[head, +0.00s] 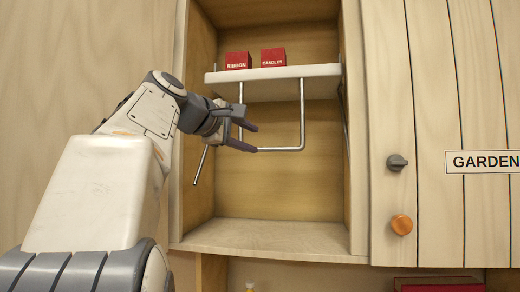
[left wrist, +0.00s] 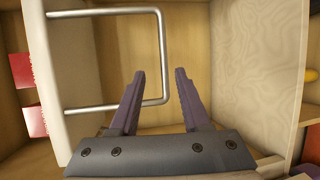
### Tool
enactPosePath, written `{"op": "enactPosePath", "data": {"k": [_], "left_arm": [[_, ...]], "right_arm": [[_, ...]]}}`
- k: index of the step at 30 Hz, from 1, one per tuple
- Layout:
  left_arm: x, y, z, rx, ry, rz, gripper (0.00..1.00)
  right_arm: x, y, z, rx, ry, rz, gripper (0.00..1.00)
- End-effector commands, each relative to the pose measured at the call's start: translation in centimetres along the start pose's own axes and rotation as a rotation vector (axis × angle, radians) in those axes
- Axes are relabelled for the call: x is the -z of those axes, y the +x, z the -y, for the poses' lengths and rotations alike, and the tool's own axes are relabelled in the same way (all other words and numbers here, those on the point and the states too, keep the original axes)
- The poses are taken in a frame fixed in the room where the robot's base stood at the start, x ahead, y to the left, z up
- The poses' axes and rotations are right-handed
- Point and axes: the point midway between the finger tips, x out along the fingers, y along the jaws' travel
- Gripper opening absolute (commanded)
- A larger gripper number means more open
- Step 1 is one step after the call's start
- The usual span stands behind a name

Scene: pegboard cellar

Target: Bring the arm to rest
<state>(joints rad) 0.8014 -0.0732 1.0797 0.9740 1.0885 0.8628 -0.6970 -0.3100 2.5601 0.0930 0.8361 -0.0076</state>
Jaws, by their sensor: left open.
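My left gripper (head: 249,138) is open, in front of the cupboard opening, with its fingers pointing right. A U-shaped metal handle (head: 302,115) hangs under the white shelf (head: 300,72). In the head view the fingers overlap the handle's lower left part. In the left wrist view, the handle's crossbar (left wrist: 162,50) runs partly into the gap between the open fingers (left wrist: 160,75), and neither finger is seen closed on it. I cannot tell whether they touch. My right gripper is not in view.
On the shelf stand two red boxes, RIBBON (head: 237,61) and CANDLES (head: 273,57). The cupboard floor (head: 280,238) is bare. At right are a grey knob (head: 397,162), an orange knob (head: 401,225) and a GARDEN label (head: 485,161). A red box (head: 440,285) sits lower right.

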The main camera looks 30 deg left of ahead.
Motion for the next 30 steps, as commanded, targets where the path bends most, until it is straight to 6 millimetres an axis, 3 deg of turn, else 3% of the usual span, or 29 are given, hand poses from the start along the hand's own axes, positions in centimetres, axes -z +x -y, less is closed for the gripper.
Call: {"op": "enactPosePath", "data": {"k": [20, 23, 25, 30], "left_arm": [[-0.3, -0.1, 0.5, 0.010, 0.004, 0.009, 0.47], [-1.5, 1.5, 3.1, 0.058, 0.025, 0.044, 0.47], [-3.2, 3.3, 6.2, 0.119, 0.059, 0.089, 0.47], [-9.5, 7.3, 16.8, 0.309, 0.215, 0.248, 0.47]], "right_arm": [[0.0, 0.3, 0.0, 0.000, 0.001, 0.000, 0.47], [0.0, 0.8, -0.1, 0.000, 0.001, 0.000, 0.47], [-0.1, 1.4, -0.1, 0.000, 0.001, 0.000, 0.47], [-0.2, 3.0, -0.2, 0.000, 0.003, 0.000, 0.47]]}}
